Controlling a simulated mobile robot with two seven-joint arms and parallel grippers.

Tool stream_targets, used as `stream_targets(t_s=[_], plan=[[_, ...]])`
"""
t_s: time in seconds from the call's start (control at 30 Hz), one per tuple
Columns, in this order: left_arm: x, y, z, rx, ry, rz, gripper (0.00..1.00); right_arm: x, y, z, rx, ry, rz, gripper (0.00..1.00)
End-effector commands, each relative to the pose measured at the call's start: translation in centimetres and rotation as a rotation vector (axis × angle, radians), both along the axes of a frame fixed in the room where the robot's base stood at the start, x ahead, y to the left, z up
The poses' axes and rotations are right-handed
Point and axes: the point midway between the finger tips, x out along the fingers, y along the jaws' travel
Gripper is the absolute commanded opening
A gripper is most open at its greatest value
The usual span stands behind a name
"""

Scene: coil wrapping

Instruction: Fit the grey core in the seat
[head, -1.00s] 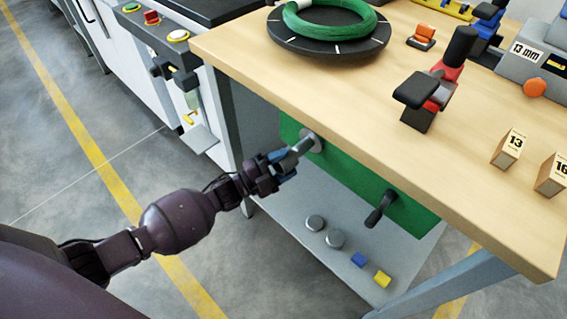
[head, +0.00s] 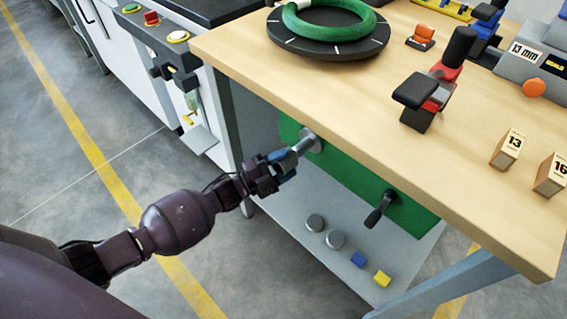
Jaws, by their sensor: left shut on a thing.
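The grey core (head: 305,146) is a short grey cylinder at the left end of the green panel under the bench top. My left gripper (head: 287,161) is shut on its near end. The far end of the core meets a round grey seat (head: 317,140) on the panel. I cannot tell how deep the core sits in the seat, because the gripper and core cover part of it. My right gripper is not in view.
A dark crank handle (head: 380,208) sticks out of the green panel (head: 345,178) to the right. The wooden bench top (head: 330,100) overhangs the gripper.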

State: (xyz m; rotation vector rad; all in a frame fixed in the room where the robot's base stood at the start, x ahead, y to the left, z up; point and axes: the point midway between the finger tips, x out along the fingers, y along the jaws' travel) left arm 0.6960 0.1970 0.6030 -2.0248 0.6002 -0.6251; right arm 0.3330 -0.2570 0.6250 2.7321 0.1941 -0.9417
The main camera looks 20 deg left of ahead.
Motion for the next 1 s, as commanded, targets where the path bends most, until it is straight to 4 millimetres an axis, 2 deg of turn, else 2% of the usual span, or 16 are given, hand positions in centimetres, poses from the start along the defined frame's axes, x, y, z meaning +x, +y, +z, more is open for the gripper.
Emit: stream_targets(t_s=[0.43,1.0], plan=[[0.0,0.0,0.0,0.000,0.000,0.000,0.26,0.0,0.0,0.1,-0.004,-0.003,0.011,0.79],[1.1,-0.4,-0.1,0.000,0.000,0.000,0.26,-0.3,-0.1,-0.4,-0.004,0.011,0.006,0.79]])
